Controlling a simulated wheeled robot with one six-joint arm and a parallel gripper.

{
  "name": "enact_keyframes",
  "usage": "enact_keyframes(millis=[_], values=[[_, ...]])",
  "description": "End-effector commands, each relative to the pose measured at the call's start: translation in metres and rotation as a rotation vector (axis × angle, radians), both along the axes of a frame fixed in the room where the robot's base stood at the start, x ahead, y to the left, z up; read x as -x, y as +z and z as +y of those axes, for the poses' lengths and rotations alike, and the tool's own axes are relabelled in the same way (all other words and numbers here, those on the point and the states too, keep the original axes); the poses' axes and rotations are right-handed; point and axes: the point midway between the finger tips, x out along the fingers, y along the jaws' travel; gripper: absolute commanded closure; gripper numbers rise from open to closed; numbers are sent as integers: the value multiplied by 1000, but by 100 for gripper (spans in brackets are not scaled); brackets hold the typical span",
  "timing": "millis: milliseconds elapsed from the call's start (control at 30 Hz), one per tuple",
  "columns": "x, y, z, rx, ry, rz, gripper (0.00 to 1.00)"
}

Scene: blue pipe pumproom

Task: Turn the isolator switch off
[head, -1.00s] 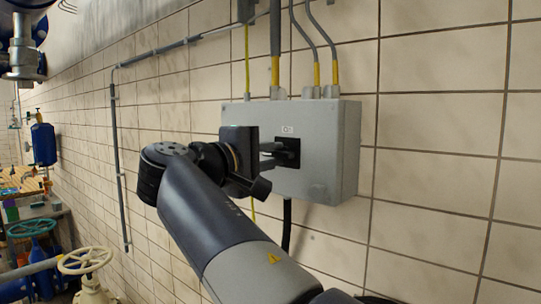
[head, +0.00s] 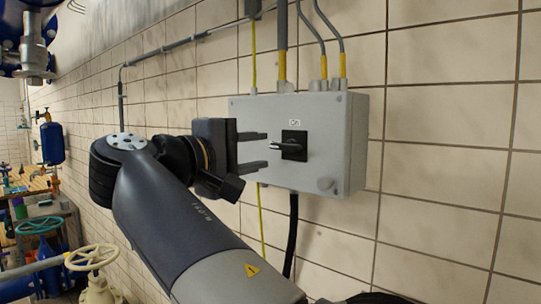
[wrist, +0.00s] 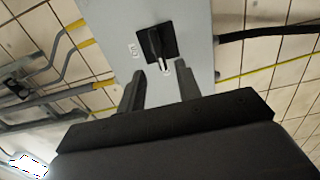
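The isolator switch (head: 294,145) is a black square plate with a black rotary handle on the front of a grey box (head: 340,125) on the tiled wall. Its handle lies level in the head view, with its pale-marked end pointing left towards my gripper. In the wrist view the switch (wrist: 156,42) sits ahead of the fingers, its handle end pointing down between them. My gripper (head: 267,150) is open and empty, just left of the switch and apart from it. Its two fingers also show apart in the wrist view (wrist: 160,72). A small label (head: 294,122) sits above the switch.
Grey conduits with yellow ends (head: 282,60) enter the box from above. A black cable (head: 293,235) hangs below it. Handwheel valves (head: 92,257) and a blue cylinder (head: 52,143) stand at the far left. The wall right of the box is bare tile.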

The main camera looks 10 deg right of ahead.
Motion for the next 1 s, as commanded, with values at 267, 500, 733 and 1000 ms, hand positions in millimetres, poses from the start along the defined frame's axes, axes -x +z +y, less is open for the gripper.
enact_keyframes(millis=[267,500,733,1000], values=[[22,-1,31,1,1,0,67],[27,0,37,0,0,0,67],[27,0,36,1,-1,1,67],[15,2,19,1,-5,2,67]])
